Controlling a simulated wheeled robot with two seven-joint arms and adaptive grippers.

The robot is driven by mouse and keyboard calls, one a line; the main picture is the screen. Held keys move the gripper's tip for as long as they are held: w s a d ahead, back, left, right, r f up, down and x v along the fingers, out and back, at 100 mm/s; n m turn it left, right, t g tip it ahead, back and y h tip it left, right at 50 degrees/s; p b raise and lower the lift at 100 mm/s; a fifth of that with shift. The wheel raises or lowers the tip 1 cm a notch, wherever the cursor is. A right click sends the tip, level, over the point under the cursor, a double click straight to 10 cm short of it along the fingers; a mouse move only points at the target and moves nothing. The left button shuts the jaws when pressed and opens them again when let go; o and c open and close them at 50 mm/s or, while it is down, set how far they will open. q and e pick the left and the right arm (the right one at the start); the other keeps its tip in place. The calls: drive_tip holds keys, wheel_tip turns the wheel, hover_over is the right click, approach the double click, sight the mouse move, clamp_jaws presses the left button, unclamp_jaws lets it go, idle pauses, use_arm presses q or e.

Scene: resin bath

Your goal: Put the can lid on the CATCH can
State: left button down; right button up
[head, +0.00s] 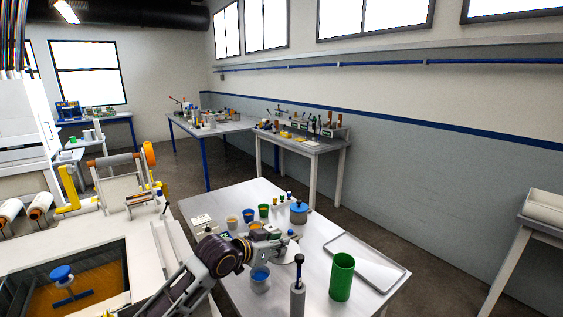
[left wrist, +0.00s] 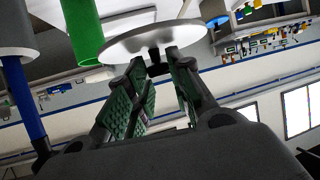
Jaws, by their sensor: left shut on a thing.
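The can lid is a pale round disc with a dark knob. In the left wrist view the lid (left wrist: 150,43) sits at the fingertips of my left gripper (left wrist: 158,68), which is shut on the knob. In the head view my left gripper (head: 275,243) is above the metal table, with the pale lid (head: 287,256) partly hidden at its tip. I cannot read a CATCH label on any can. My right gripper is not in view.
A grey holder with a dark-handled tool (head: 297,298) stands close in front of the lid. A shallow metal tray (head: 385,272) lies at the table's right. A blue-lidded pot (head: 299,214) and several small cups stand behind. The orange resin bath (head: 90,290) is at left.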

use_arm(q)
drive_tip(key=shift+w, duration=0.1)
drive_tip(key=shift+w+a+n+t+y, duration=0.5)
drive_tip(key=shift+a+n+y, duration=0.1)
drive_tip(key=shift+a+n, duration=0.15)
drive_tip(key=w+a+r+n+t+y, duration=0.2)
drive_tip(key=a+r+n+y, duration=0.4)
drive_tip(key=a+r, duration=0.1)
drive_tip(key=s+d+f, duration=0.1)
drive_tip(key=s+f, duration=0.5)
drive_tip(key=f, duration=0.3)
drive_tip(key=s+d+f+y, duration=0.1)
drive_tip(key=s+f, duration=0.5)
drive_tip(key=f, duration=0.4)
drive_tip(key=shift+s+d+f+n, duration=0.2)
drive_tip(key=shift+s+d+n, duration=0.15)
